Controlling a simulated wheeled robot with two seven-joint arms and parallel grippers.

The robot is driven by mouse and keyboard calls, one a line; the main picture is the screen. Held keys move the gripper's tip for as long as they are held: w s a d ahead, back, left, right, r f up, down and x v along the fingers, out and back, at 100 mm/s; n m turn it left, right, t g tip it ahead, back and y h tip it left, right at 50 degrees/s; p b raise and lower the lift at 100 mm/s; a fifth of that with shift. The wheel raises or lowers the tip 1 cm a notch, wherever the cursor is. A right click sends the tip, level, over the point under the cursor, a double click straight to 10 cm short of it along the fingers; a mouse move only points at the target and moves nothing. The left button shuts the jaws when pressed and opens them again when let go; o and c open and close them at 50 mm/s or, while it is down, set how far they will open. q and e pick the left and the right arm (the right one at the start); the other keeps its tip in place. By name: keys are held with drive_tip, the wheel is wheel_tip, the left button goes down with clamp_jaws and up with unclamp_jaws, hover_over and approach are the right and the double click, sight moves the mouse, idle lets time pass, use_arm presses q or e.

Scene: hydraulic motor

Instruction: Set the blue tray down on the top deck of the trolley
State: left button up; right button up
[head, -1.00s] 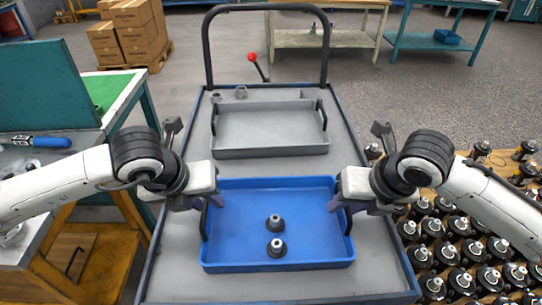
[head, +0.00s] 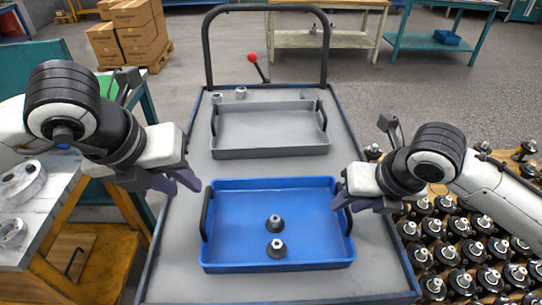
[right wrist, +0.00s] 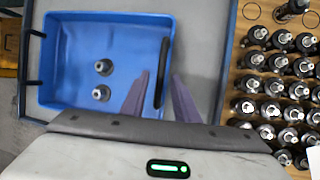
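The blue tray (head: 225,263) lies flat on the grey deck of the trolley (head: 185,235), in front of a grey tray. Two dark parts with metal tips, one (head: 274,223) behind the other (head: 276,248), stand upright in it. My left gripper (head: 178,184) is open and empty, up and left of the tray's left handle (head: 205,214). My right gripper (head: 340,203) is at the tray's right handle. In the right wrist view its fingers are apart, one on each side of the handle (right wrist: 162,72), with visible gaps.
The grey tray (head: 270,153) and two small metal pieces, one of them a nut (head: 241,92), sit further back on the deck. A black push bar (head: 207,55) rises at the far end. Many dark parts (head: 465,250) stand at the right. A workbench (head: 60,210) is at the left.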

drive_tip(key=v, duration=1)
drive_tip(key=shift+s, duration=0.1)
